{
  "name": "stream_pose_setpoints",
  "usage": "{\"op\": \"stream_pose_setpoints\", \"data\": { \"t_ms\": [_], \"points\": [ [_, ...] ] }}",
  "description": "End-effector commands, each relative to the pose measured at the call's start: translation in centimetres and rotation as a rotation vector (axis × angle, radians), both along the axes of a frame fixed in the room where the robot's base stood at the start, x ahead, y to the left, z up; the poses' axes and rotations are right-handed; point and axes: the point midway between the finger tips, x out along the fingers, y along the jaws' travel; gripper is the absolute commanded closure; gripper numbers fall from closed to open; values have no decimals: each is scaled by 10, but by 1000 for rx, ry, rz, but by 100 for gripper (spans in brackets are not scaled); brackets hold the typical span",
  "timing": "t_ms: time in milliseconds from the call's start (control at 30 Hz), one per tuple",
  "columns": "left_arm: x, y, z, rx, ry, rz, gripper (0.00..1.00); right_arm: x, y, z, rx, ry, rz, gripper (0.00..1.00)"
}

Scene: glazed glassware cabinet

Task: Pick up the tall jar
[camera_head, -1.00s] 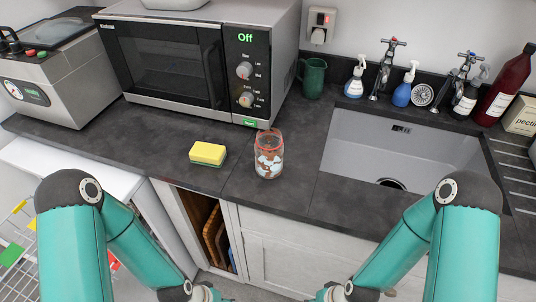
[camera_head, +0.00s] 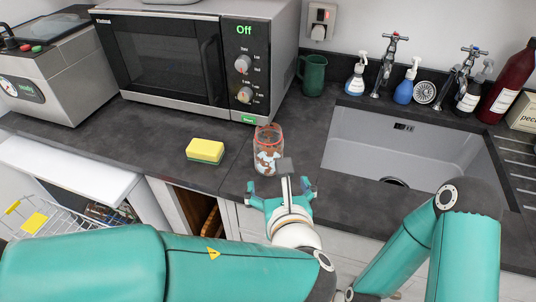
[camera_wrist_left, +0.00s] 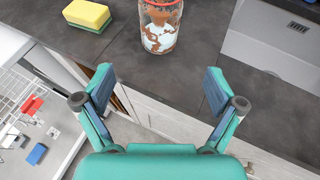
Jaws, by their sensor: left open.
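The tall jar (camera_head: 266,148) is clear glass with a red rim and brown-and-white contents or print. It stands upright on the dark worktop between the sponge and the sink. In the left wrist view the jar (camera_wrist_left: 160,28) is at the top middle, its top cut off. My left gripper (camera_head: 281,187) is open and empty at the worktop's front edge, just in front of the jar and apart from it. In the left wrist view its two fingers (camera_wrist_left: 158,92) are spread wide, with the jar beyond the gap. My right gripper is out of view; only my right arm shows.
A yellow-green sponge (camera_head: 205,151) lies left of the jar. A microwave (camera_head: 190,65) stands behind it, with a green mug (camera_head: 313,76) near. The sink (camera_head: 400,148) is at the right, with bottles and taps behind. A wire basket (camera_head: 45,215) is at lower left.

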Motion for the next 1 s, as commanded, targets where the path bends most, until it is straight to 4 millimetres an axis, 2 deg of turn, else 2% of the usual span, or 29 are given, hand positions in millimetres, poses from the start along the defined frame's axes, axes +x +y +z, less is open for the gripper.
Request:
{"op": "stream_pose_setpoints", "data": {
  "t_ms": [100, 500, 867, 1000],
  "points": [
    [13, 0, 1, 13, -20, -8, 6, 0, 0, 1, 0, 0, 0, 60],
    [87, 9, -31, 10, -14, -6, 6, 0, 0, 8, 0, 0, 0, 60],
    [113, 12, -41, 9, -13, -6, 6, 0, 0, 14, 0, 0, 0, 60],
    [132, 17, -45, 10, -13, -6, 6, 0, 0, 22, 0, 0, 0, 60]
  ]
}}
